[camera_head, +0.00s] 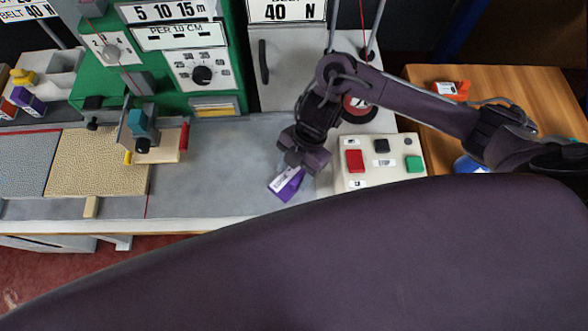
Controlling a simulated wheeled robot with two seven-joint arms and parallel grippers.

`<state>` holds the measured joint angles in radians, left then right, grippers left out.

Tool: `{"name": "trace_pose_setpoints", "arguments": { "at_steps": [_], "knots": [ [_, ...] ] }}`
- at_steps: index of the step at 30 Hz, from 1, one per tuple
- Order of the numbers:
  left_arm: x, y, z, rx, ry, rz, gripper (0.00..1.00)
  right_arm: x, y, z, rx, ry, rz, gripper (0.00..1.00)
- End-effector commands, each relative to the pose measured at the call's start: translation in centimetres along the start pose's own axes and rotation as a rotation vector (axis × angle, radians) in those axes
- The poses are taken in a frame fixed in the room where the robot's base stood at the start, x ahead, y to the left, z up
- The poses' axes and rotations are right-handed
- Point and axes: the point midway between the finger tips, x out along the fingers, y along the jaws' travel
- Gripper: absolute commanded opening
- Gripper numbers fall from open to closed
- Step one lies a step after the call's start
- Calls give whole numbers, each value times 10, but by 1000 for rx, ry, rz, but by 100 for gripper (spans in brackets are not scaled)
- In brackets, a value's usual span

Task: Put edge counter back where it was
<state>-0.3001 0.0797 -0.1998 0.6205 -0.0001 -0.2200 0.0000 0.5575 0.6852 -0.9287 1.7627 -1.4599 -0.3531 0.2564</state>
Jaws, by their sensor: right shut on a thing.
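A small purple block (291,188) with a white label is at the jaws of my right gripper (302,163). The label is too small to read, so I cannot tell for certain that it is the edge counter. My right gripper is shut on this block, over the grey worktop (230,190), left of the button box. I cannot tell whether the block touches the worktop. Another purple block (28,100) sits in the rack at the far left. My left gripper is not in view.
A cream button box (382,177) with red, black and green buttons stands right of the gripper. Beige rug (98,160) lies at the left by a clamp-like device (142,125). A green machine (190,60) stands behind. A wooden table (540,90) holds an orange item (450,90).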

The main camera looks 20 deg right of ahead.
Motion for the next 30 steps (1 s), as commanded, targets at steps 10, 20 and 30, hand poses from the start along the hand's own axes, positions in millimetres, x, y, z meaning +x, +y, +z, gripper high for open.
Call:
{"name": "trace_pose_setpoints", "arguments": {
  "at_steps": [10, 20, 30],
  "knots": [
    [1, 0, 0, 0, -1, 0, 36, 2, 0, 1, 0, 0, 0, 76],
    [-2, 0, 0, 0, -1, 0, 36, -5, 1, 0, -1, -2, 2, 76],
    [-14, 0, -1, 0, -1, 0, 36, -73, 1, 1, -2, -6, 5, 76]
  ]
}}
